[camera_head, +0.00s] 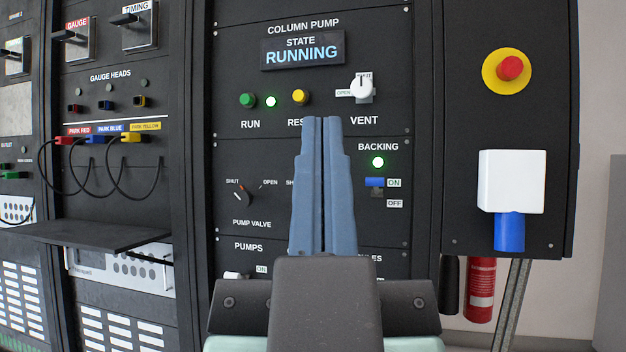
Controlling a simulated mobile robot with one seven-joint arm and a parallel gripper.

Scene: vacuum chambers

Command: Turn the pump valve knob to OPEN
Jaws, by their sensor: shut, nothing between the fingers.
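The pump valve knob (243,197) is a small dark knob on the black panel, above the PUMP VALVE label. SHUT is printed at its upper left and OPEN at its upper right. A small orange mark on the knob sits at its upper left, toward SHUT. My gripper (321,120) points up in the middle of the view, with its two long blue fingers shut together and nothing between them. In the picture it is to the right of the knob and apart from it. The fingers hide part of the panel, including part of a label starting "SH".
Above are the RUNNING display (302,52), green RUN button (247,100), yellow button (300,97) and white VENT knob (362,88). The blue BACKING switch (375,183) is right of my fingers. A shelf (100,236) juts out at left; a red emergency button (509,68) is at right.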

